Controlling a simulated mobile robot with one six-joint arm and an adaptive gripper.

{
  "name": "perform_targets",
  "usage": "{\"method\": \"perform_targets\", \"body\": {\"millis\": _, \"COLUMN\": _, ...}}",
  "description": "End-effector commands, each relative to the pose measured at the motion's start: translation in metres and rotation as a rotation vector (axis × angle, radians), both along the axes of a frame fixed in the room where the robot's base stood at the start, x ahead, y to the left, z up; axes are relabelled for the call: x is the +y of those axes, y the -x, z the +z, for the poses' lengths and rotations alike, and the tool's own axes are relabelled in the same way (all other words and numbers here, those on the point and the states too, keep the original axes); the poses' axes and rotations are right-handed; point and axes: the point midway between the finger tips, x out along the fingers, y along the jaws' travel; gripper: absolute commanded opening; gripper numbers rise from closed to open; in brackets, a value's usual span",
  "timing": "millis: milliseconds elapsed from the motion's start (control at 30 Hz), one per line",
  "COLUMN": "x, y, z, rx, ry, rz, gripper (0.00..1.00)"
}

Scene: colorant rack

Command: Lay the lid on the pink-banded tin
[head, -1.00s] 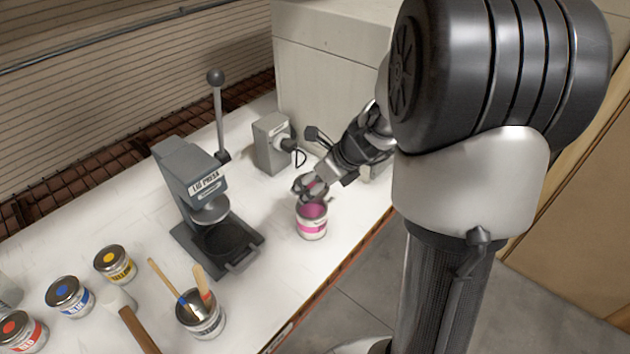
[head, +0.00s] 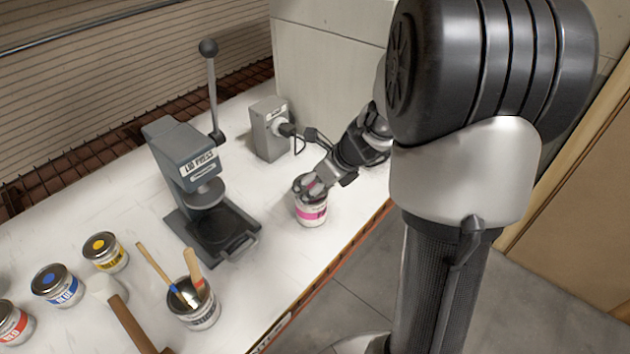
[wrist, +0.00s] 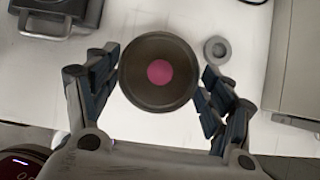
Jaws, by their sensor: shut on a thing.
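The pink-banded tin (head: 312,213) stands upright on the white bench, right of the press. The dark round lid with a pink centre dot (wrist: 157,76) is between the fingers of my gripper (wrist: 159,88) in the wrist view, and they are shut on it. In the head view my gripper (head: 311,186) is right at the tin's top, with the lid over the mouth and partly covered by the fingers. The lid looks level with the rim; whether it is fully seated I cannot tell. In the wrist view the lid hides the tin.
The grey lid press (head: 190,160) with an upright lever stands left of the tin. A grey box device (head: 268,130) is behind it. A can with brushes (head: 195,310), a mallet (head: 125,315) and colour-lidded tins (head: 58,285) stand at front left. A small grey ring (wrist: 217,50) lies nearby.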

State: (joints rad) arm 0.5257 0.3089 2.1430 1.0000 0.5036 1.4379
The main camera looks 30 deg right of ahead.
Motion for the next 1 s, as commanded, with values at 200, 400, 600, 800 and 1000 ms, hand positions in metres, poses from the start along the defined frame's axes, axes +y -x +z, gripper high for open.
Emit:
{"method": "perform_targets", "body": {"millis": 200, "x": 0.000, "y": 0.000, "z": 0.001, "rx": 0.000, "ry": 0.000, "rz": 0.000, "gripper": 0.64}}
{"method": "perform_targets", "body": {"millis": 400, "x": 0.000, "y": 0.000, "z": 0.000, "rx": 0.000, "ry": 0.000, "rz": 0.000, "gripper": 0.64}}
{"method": "perform_targets", "body": {"millis": 600, "x": 0.000, "y": 0.000, "z": -0.004, "rx": 0.000, "ry": 0.000, "rz": 0.000, "gripper": 0.64}}
{"method": "perform_targets", "body": {"millis": 800, "x": 0.000, "y": 0.000, "z": -0.009, "rx": 0.000, "ry": -0.001, "rz": -0.001, "gripper": 0.64}}
{"method": "perform_targets", "body": {"millis": 1000, "x": 0.000, "y": 0.000, "z": -0.014, "rx": 0.000, "ry": -0.001, "rz": -0.001, "gripper": 0.64}}
